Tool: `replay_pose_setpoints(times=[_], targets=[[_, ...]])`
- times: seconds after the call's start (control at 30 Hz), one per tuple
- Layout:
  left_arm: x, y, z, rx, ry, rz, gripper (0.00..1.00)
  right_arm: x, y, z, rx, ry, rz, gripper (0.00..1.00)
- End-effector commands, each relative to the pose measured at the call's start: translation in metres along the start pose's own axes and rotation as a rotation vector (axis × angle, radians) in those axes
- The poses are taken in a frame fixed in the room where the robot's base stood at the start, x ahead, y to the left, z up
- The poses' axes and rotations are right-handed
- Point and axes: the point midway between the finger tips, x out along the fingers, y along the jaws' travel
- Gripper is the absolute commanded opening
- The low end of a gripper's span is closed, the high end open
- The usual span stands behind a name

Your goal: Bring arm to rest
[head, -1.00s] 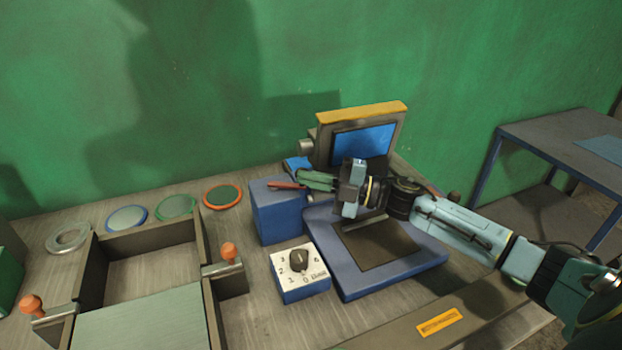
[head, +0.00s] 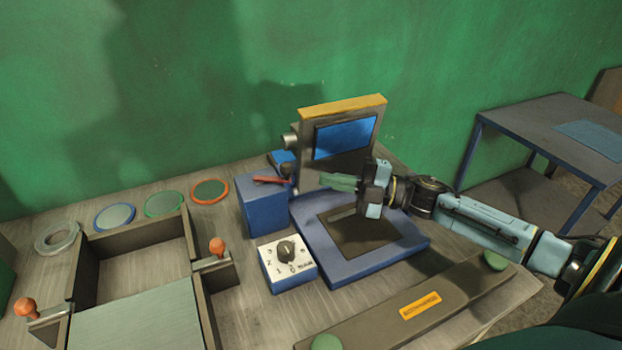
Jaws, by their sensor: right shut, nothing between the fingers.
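My right arm comes in from the right. Its gripper (head: 340,182) is shut and empty, with green fingers pointing left. It hangs above the blue-framed base (head: 340,270) of a machine with a blue screen (head: 345,138) and a yellow top edge. The fingertips are apart from the blue box (head: 265,208), which has a red lever (head: 271,180) on top. My left gripper is not in view.
A white-faced dial box (head: 287,264) stands in front of the blue box. An open tray (head: 140,237) with orange-knobbed clamps is at left. Coloured-rim discs (head: 163,204) and a metal ring (head: 57,238) lie behind it. A bar with an orange label (head: 420,305) lies at the front. A side table (head: 545,125) stands right.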

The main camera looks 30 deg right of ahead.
Motion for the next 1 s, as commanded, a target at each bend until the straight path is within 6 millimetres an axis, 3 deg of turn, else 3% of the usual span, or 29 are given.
replay_pose_setpoints(times=[0.2,0.77,0.87,1.0], targets=[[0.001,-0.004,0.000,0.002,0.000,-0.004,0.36,-0.011,0.001,0.002,0.000,0.001,0.000,0.00],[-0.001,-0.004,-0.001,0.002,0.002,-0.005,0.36,-0.011,0.003,0.002,0.000,0.001,0.000,0.00],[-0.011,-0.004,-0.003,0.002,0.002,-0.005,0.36,-0.010,0.013,-0.002,0.000,0.001,0.001,0.00],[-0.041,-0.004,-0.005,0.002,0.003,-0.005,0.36,-0.006,0.041,-0.011,-0.001,0.001,0.001,0.00]])
